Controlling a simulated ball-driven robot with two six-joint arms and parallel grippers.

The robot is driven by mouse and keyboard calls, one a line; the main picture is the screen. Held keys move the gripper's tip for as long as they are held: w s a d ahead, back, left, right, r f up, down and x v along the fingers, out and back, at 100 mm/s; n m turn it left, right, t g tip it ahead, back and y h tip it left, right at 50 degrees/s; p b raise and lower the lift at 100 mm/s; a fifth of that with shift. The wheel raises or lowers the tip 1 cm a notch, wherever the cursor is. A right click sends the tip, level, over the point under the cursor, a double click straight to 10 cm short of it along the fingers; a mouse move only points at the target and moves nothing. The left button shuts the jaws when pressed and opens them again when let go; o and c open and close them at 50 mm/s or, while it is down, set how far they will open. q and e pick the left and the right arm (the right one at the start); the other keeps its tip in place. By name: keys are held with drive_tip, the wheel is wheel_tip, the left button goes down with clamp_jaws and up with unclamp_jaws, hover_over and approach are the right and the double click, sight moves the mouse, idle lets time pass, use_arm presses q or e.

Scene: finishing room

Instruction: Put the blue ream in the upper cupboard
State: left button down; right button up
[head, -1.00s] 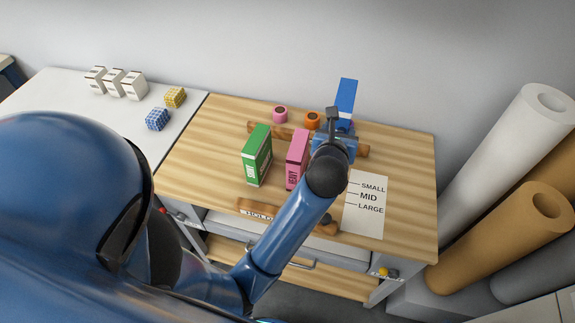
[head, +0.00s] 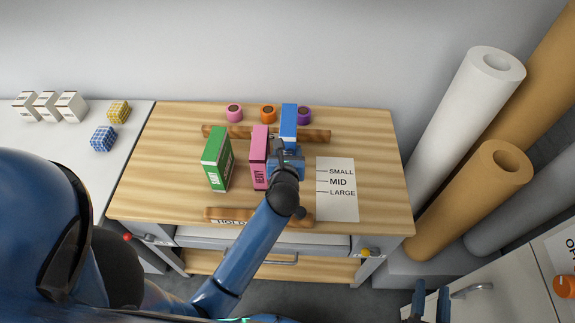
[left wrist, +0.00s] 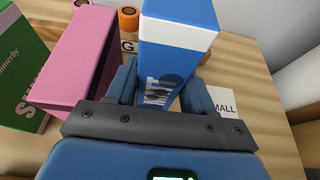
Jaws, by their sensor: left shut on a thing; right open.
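My right gripper (head: 431,299) is open and empty at the bottom edge, near a white cabinet (head: 505,285) with a handle. I cannot tell whether this is the upper cupboard.
A green ream (head: 217,160) and a pink ream (head: 259,158) stand left of the blue one. A wooden rail (head: 225,132) and a size card (head: 337,205) lie on the bench (head: 150,165). Large paper rolls (head: 470,105) lean at the right.

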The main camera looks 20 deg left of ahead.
use_arm(q)
drive_tip(key=shift+d+f, duration=0.2)
drive_tip(key=shift+f, duration=0.4)
drive_tip(key=shift+f+b, duration=0.45)
drive_tip(key=shift+f, duration=1.65)
drive_tip(key=c, duration=0.8)
unclamp_jaws()
drive_tip(key=shift+f, duration=0.25)
drive_tip(key=o, duration=0.4)
drive_tip(key=shift+s, duration=0.1)
drive_tip(key=shift+r, duration=0.15)
